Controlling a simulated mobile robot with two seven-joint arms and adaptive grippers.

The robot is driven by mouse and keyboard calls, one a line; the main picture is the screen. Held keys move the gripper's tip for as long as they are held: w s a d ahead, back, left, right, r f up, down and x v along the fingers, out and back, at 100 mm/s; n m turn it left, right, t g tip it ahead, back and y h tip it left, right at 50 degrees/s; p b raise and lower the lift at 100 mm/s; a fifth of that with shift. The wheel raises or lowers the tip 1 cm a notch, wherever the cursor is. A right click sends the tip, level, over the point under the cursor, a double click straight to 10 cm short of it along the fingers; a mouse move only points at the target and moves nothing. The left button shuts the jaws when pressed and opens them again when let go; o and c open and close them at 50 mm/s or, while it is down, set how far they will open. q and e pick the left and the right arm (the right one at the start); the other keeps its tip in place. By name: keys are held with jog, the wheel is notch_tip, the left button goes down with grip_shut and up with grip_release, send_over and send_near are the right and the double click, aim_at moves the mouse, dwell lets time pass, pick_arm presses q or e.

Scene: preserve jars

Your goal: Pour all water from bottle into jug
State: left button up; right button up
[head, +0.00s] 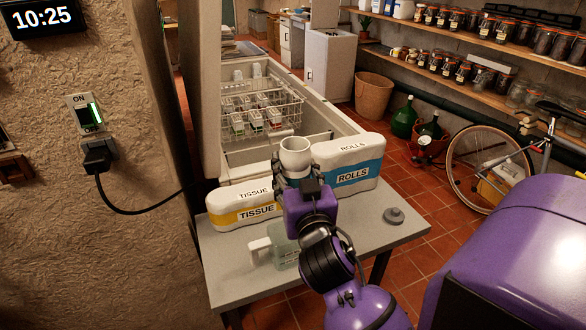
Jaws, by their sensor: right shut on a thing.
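My right gripper (293,176) is shut on a white round container, apparently the bottle (295,150), above the table. The gripper and wrist hide its lower part, and I cannot see any water in it. A pale greenish, see-through jug (284,252) with a white handle stands on the table below and to the left of my right wrist, which covers its right side. I cannot tell how full the jug is. My left gripper is not in view.
The grey table (236,284) also holds a yellow-banded tissue pack (232,212), a blue-banded rolls pack (352,172) and a small grey lid (393,215). An open chest freezer with a wire basket (262,104) stands behind. The table's right side is mostly clear.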

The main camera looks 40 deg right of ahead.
jog(key=shift+s+d, duration=0.1)
jog(key=shift+d, duration=0.1)
jog(key=shift+r, duration=0.15)
jog(key=shift+n+g, duration=0.5)
jog(key=shift+s+f+p, duration=0.2)
jog(key=shift+f+p, duration=0.05)
jog(key=shift+f, duration=0.85)
jog(key=shift+s+f+p, duration=0.15)
jog(key=shift+f+p, duration=0.1)
jog(key=shift+f, duration=0.8)
jog(key=shift+d, duration=0.1)
jog(key=shift+s+n+g+y, duration=0.2)
jog(key=shift+n+g+y, duration=0.1)
jog(key=shift+g+y, duration=0.1)
